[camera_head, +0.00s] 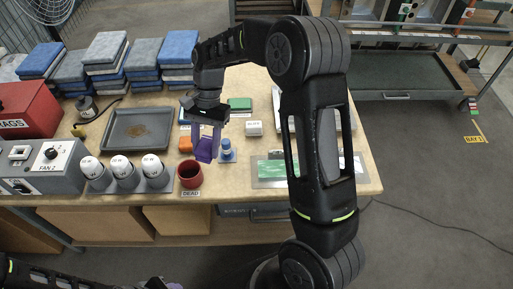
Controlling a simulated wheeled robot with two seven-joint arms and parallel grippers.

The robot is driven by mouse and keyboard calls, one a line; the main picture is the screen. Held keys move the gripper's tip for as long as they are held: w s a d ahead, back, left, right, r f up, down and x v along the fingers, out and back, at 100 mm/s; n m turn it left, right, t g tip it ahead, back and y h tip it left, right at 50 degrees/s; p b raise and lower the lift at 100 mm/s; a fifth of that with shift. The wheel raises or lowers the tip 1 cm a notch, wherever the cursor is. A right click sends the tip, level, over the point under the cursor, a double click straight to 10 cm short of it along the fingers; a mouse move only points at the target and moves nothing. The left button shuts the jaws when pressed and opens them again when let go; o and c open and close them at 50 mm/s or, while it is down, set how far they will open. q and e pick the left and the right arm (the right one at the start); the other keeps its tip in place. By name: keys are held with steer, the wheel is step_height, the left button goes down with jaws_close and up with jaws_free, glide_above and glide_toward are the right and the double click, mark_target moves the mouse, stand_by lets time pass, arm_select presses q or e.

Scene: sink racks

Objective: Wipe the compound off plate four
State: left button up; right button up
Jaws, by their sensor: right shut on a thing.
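My right gripper (205,146), with purple fingers, hangs over the middle of the bench, between the dark tray and a small blue-and-white item (226,150). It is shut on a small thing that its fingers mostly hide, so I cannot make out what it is. The dark tray (110,151) lies flat, with a brownish smear (138,130) at its middle. I see no number marking any plate as four. My left arm shows at the bottom left; a bit of purple at the bottom edge (175,286) seems to be its gripper, mostly cut off.
A red bin (28,108) marked RAGS and a grey fan box (45,160) stand at left. White-topped cylinders (122,168) and a dark red cup (189,176) line the front. Blue and grey stacks (105,50) fill the back. My right arm hides the bench's right part.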

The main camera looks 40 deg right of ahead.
steer(key=s+d+f+m+p, duration=0.2)
steer(key=s+d+f, duration=0.1)
steer(key=d, duration=0.3)
steer(key=s+d+f+m+t+p, duration=0.1)
steer(key=s+d+f+m+p, duration=0.1)
steer(key=d, duration=0.5)
steer(key=shift+s+f+m+t+y+p, duration=0.3)
steer(key=shift+s+f, duration=0.25)
